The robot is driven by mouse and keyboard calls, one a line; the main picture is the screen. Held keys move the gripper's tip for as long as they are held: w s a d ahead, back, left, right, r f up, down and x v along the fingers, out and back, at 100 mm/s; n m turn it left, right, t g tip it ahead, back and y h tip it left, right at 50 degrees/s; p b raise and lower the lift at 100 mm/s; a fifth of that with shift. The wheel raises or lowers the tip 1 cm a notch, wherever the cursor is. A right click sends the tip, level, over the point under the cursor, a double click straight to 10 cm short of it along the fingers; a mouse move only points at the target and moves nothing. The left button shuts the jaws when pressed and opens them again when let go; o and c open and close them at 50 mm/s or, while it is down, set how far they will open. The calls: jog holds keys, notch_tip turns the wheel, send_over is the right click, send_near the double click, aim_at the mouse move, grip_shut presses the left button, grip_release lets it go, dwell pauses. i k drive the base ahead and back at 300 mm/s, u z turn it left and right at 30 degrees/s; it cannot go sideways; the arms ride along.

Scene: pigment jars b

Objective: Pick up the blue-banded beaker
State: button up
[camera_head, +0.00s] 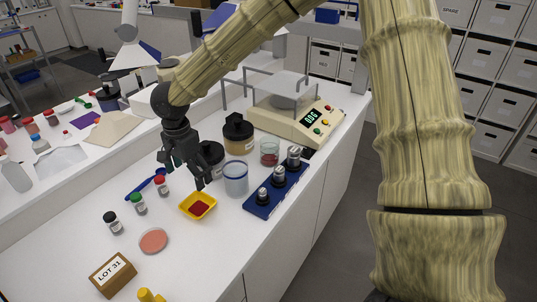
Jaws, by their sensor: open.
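A clear beaker with a blue band (236,180) stands upright on the white bench (215,263), right of my gripper. My gripper (183,173) is open, pointing down, with nothing seen between its fingers. It is to the left of the beaker and looks apart from it. A second clear beaker with a reddish band or content (269,153) stands behind and right of the first, near the balance.
A dark-lidded jar (212,158) and an amber jar (238,134) stand behind the beaker. A yellow dish of red powder (198,206) is in front. A blue weight rack (277,190) is at right, and a balance (295,115) behind. Small vials (139,204) stand at left.

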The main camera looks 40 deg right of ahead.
aim_at(234, 170)
jog(key=k, duration=1)
